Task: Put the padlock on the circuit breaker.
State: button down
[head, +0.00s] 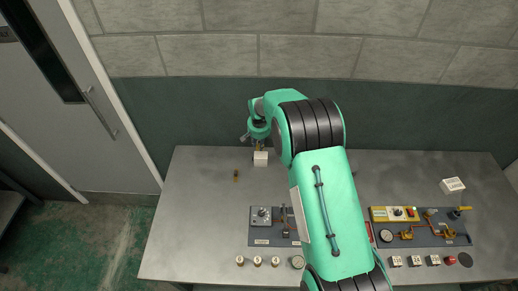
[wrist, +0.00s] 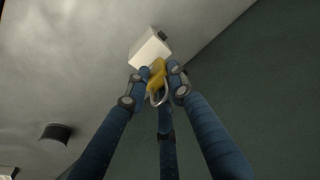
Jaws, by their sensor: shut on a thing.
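The padlock (wrist: 157,73) has a yellow body and a silver shackle. In the wrist view it sits between the blue fingers of my gripper (wrist: 158,80), which is shut on it. In the head view my gripper (head: 258,143) is at the back left of the table, by a white block (head: 261,159); the padlock is too small there to make out clearly. A dark panel with a grey knob box (head: 261,216) and an upright lever (head: 285,221) lies at the table's front middle. I cannot tell for sure which part is the circuit breaker.
Several small round pieces (head: 258,262) line the front edge. A gauge-and-pipe panel (head: 420,236) and a white labelled block (head: 453,185) are at the right. My arm covers the table's middle.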

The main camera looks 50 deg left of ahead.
jog(key=shift+f, duration=0.1)
jog(key=shift+f+p, duration=0.5)
jog(key=shift+f, duration=1.1)
jog(key=shift+f, duration=0.1)
jog(key=c, duration=1.5)
grip_release()
jog(key=shift+s+d+r+b, duration=0.25)
jog(key=shift+d+r+b, duration=0.1)
jog(key=shift+r, duration=1.65)
jog(key=shift+s+d+r+b, duration=0.3)
jog(key=shift+r+b, duration=0.1)
jog(key=shift+r, duration=1.55)
jog(key=shift+s+d+r+b, duration=0.25)
jog(key=shift+d+r+b, duration=0.1)
jog(key=shift+r, duration=1.65)
jog(key=shift+a, duration=0.1)
